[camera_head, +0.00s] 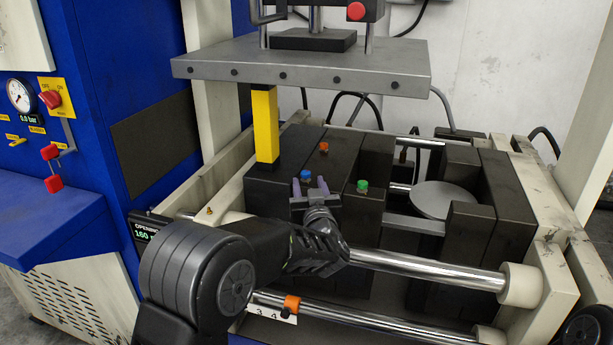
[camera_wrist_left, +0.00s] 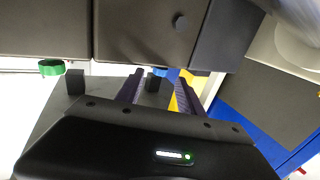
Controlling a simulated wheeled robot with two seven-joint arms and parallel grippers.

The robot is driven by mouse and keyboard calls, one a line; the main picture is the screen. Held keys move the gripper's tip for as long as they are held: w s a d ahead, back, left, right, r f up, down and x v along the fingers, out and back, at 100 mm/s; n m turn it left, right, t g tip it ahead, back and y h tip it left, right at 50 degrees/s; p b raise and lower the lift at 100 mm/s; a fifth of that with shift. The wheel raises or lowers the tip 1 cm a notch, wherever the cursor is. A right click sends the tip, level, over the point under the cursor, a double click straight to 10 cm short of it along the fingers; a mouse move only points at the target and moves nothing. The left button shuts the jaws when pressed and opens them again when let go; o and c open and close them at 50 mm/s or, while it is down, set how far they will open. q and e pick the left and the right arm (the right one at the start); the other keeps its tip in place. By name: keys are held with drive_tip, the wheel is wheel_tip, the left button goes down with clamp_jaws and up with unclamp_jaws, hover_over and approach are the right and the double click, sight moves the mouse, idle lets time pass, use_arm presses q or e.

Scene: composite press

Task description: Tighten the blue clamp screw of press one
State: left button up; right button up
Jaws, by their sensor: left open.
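The blue clamp screw (camera_head: 306,175) stands on top of a dark press block (camera_head: 275,178) in the head view. In the left wrist view a bit of blue (camera_wrist_left: 172,73) shows beyond the fingers, mostly hidden. My left gripper (camera_head: 311,188) is open, with its purple-grey fingers close to the blue screw on the near side. In the left wrist view the left gripper's fingers (camera_wrist_left: 160,88) stand apart with a small dark block between them. I cannot tell whether either finger touches the screw. My right gripper is in neither view.
A yellow post (camera_head: 265,125) stands under the grey upper plate (camera_head: 300,66). Chrome rods (camera_head: 430,268) cross the front.

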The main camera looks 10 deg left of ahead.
sight(306, 176)
use_arm(q)
drive_tip(key=x, duration=0.4)
drive_tip(key=shift+w+a, duration=0.1)
drive_tip(key=shift+w, duration=0.05)
drive_tip(key=shift+c, duration=0.5)
clamp_jaws()
